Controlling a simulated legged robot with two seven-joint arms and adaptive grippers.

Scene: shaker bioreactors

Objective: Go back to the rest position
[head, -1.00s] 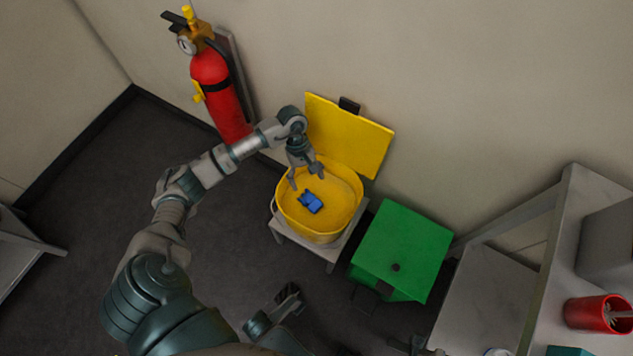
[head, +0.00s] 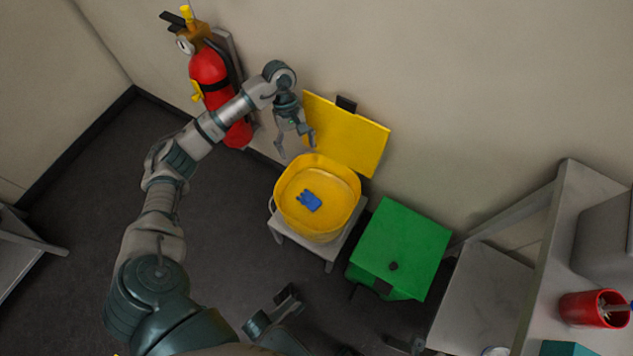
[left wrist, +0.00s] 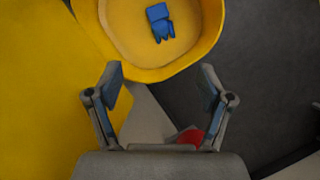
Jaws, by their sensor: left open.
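My left gripper (head: 296,148) is open and empty. In the head view it hangs above the back left rim of the yellow bin (head: 282,220), in front of the raised yellow lid. In the left wrist view the two fingers (left wrist: 163,90) are spread apart, with nothing between them. A blue object (head: 311,201) lies inside the yellow bin; it also shows in the left wrist view (left wrist: 159,21). In the head view a dark gripper-like part near the bottom middle may be part of my right arm, but I cannot tell.
A red fire extinguisher (head: 210,80) hangs on the wall close behind my left forearm. The open yellow lid (head: 345,135) leans at the wall. A green closed bin (head: 402,245) stands right of the yellow one. A shelf (head: 545,260) with a red cup (head: 583,309) is at right.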

